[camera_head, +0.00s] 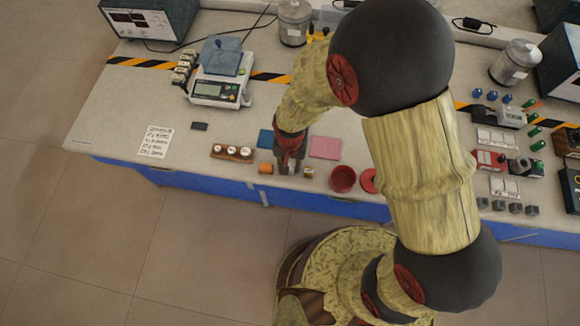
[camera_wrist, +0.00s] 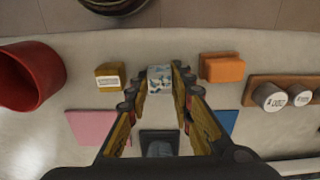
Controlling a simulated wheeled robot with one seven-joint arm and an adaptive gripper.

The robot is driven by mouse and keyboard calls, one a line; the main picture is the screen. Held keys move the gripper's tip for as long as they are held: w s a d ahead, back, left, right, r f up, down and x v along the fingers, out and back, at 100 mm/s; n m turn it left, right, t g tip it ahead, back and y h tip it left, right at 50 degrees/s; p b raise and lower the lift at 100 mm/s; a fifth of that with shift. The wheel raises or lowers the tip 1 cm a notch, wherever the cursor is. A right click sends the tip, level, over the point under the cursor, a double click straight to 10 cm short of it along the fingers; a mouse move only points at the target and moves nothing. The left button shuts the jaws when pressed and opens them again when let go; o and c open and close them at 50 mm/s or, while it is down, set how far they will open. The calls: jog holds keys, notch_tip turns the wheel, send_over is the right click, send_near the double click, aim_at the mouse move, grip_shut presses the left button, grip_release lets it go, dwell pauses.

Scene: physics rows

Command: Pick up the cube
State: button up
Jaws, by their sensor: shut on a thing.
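A small pale cube with a blue-grey pattern (camera_wrist: 160,78) sits between the two fingertips in the wrist view. My gripper (camera_wrist: 160,84) is shut on it, with one finger on each side. In the head view my gripper (camera_head: 289,166) points down near the front edge of the table; the cube itself is hard to make out there behind the fingers. Whether it still touches the table cannot be told.
A yellow labelled block (camera_wrist: 109,77) and an orange block (camera_wrist: 222,67) stand close on either side. A red cup (camera_head: 343,179), a pink pad (camera_head: 325,147), a blue pad (camera_head: 266,139) and a wooden holder with white-topped pieces (camera_head: 232,152) are nearby. A scale (camera_head: 215,90) stands farther back.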

grip_shut()
jog(key=shift+r, duration=0.1)
